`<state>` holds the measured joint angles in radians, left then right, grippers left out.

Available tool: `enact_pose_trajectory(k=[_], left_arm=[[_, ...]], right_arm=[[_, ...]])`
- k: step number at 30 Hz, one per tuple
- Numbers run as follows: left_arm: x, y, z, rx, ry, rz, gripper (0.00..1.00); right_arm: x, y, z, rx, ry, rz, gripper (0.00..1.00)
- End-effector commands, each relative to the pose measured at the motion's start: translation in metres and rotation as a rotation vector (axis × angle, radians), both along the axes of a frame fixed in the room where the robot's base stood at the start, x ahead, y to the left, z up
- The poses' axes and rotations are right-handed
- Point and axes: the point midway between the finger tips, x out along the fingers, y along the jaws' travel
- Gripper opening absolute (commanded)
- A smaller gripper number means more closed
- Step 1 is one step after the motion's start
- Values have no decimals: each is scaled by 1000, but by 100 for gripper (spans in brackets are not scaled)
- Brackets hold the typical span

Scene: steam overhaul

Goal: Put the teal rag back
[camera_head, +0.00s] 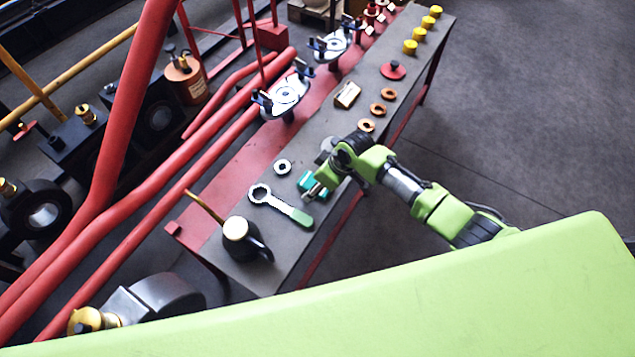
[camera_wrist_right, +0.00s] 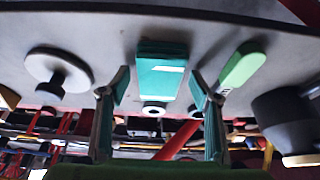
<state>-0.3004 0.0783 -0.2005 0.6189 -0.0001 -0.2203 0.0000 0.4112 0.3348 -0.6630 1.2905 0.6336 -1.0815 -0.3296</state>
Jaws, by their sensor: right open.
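The teal rag (camera_head: 306,182) lies folded on the grey top of the long bench (camera_head: 335,118), partly hidden by my right gripper in the head view. My right gripper (camera_head: 316,191) is right over it. In the right wrist view the teal rag (camera_wrist_right: 163,75) shows as a flat stacked block between the two spread fingers of my right gripper (camera_wrist_right: 160,82). The fingers are open, with a gap visible on each side of the rag. My left gripper is not in view.
A metal ring (camera_head: 282,167) is left of the rag. A grey round part (camera_wrist_right: 60,70) stands nearby. Copper rings (camera_head: 377,110) and yellow caps (camera_head: 419,34) line the far bench.

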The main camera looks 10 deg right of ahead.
Motion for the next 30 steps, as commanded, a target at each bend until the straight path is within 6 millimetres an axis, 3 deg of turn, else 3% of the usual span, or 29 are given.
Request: enact_pose_trajectory(k=[8,22,30], left_arm=[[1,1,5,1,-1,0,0],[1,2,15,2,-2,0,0],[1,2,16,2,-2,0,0]], right_arm=[[-4,-4,17,0,-1,0,58],[-27,-28,97,0,-2,1,58],[-33,-32,114,1,1,0,58]])
